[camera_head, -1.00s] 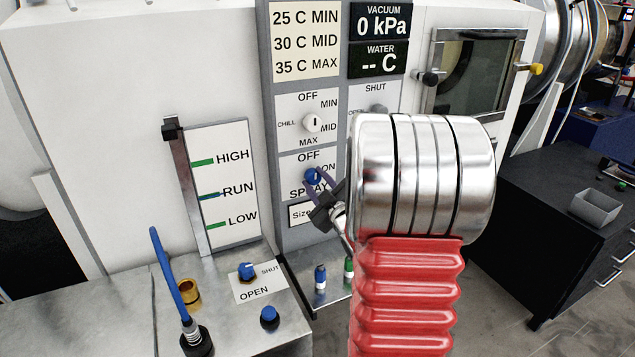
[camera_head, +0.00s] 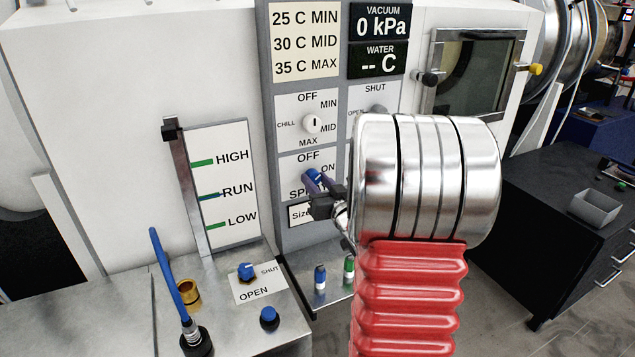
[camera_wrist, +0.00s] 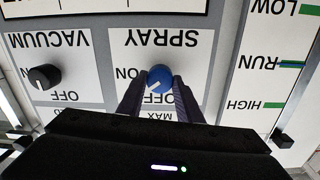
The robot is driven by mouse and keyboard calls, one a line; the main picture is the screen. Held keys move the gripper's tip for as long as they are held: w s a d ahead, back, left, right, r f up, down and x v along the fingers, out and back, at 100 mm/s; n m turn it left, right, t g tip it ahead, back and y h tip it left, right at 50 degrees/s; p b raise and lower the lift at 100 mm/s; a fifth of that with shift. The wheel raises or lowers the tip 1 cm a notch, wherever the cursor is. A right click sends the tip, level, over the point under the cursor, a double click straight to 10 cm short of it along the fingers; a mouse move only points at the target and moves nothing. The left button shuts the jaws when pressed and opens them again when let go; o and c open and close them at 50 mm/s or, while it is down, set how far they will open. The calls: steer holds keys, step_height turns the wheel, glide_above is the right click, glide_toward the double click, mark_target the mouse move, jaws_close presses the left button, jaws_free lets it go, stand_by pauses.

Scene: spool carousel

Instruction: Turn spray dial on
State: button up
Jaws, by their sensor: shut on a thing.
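The blue spray dial (camera_head: 312,174) is on the white SPRAY plate of the grey control column, under the chill dial. In the wrist view, which is upside down, the spray dial (camera_wrist: 159,77) sits between my two dark purple fingers. Its white mark slants towards the space between the OFF and ON labels. My gripper (camera_head: 319,184) reaches in from the right and is shut on the dial, one finger on each side. It also shows in the wrist view (camera_wrist: 158,84). The fingers and wrist partly hide the dial and the SPRAY label in the head view.
The white chill dial (camera_head: 312,123) is just above. The black vacuum knob (camera_wrist: 45,77) is beside the SPRAY plate. A level gauge (camera_head: 222,185) stands to the left. A blue shut/open dial (camera_head: 246,270) and a blue-handled lever (camera_head: 168,275) are on the metal bench below.

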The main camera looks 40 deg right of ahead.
steer(key=m, duration=0.3)
steer(key=shift+m, duration=0.3)
steer(key=shift+s+d+m+y, duration=0.1)
steer(key=shift+m+y, duration=0.2)
steer(key=shift+m, duration=1.6)
steer(key=shift+f, duration=0.1)
steer(key=o, duration=1)
steer(key=shift+o, duration=0.2)
steer(key=v, duration=1.3)
steer(key=shift+s, duration=0.35)
